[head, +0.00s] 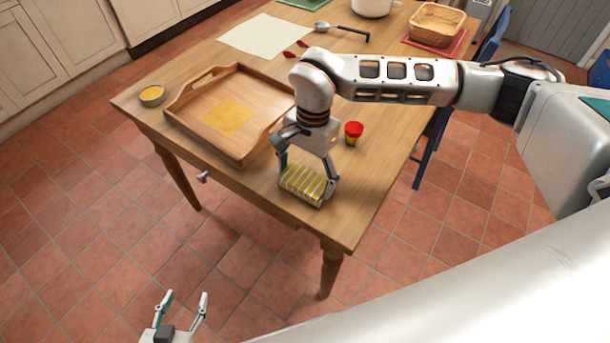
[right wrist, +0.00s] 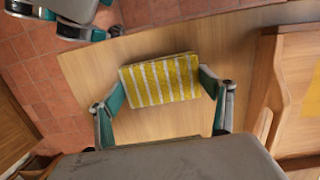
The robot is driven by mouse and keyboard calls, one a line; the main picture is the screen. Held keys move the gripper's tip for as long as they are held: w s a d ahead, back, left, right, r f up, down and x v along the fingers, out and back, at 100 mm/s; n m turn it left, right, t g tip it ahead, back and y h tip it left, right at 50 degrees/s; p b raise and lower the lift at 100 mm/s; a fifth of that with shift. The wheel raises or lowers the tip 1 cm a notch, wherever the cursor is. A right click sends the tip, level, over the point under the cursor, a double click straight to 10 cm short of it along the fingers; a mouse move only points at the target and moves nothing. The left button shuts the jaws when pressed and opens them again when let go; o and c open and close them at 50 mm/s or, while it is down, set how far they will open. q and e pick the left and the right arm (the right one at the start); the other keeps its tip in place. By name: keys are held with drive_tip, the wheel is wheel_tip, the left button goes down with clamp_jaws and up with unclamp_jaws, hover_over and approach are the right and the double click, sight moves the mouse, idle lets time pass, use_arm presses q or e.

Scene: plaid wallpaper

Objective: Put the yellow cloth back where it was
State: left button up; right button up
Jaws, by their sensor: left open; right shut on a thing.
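The yellow cloth (head: 303,185) is a folded block with white stripes near the table's front corner in the head view. It also shows in the right wrist view (right wrist: 161,80). My right gripper (head: 309,180) is shut on the cloth, with one finger at each end (right wrist: 160,88). The cloth is at or just above the table top; I cannot tell which. My left gripper (head: 184,299) is open and empty, low over the floor in front of the table. A wooden tray (head: 262,88) with handles stands left of the right gripper. A flat yellow square (head: 227,117) shows on its floor.
On the wooden table (head: 360,190) a red-lidded jar (head: 354,133) stands right of my right gripper. A small yellow bowl (head: 152,95) is at the left edge. A pale sheet (head: 262,35), a ladle (head: 342,31), a basket (head: 437,24) and a white pot (head: 371,7) are farther back.

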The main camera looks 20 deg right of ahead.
sight(309, 174)
drive_tip(key=o, duration=1.1)
drive_tip(key=shift+f, duration=0.1)
drive_tip(key=shift+o, duration=0.2)
wheel_tip(309, 174, up, 12)
drive_tip(key=w+d, duration=0.1)
drive_tip(key=shift+d+p, duration=0.2)
drive_tip(key=shift+p, duration=0.2)
